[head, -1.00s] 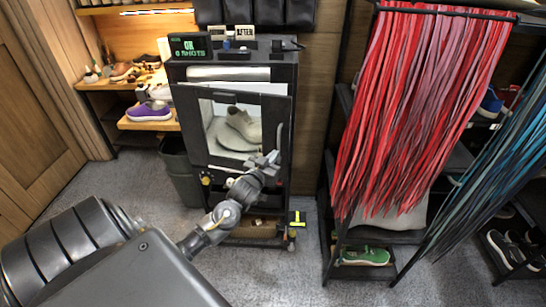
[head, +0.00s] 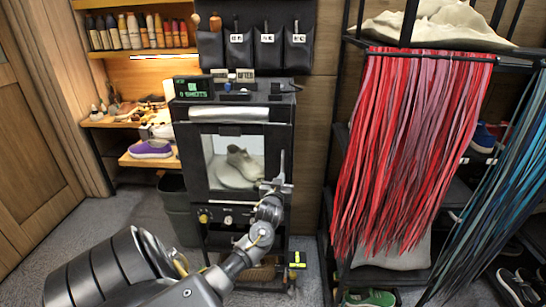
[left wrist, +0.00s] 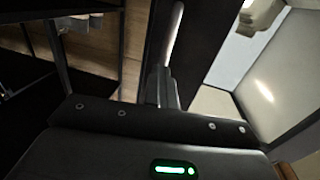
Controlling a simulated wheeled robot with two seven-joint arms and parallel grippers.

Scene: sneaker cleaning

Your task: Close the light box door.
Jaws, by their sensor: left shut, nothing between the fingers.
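The black light box (head: 285,125) stands against the back wall in the head view. Its door (head: 196,172), a dark frame with a clear window, looks about in line with the box front; whether a small gap is left I cannot tell. A pale sneaker (head: 243,163) shows through the window in the lit white inside. My left gripper (head: 277,184) is shut and empty at the door's lower right edge; whether it touches I cannot tell. In the left wrist view, the gripper (left wrist: 162,88) is in front of a dark upright frame with the bright inside to the right. My right gripper is out of view.
A shoe rack (head: 345,190) with red and blue hanging strips stands to the right. A dark bin (head: 180,210) is left of the box. Wooden shelves (head: 120,122) with shoes and bottles are at the left. Grey carpet (head: 60,235) is clear at the front left.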

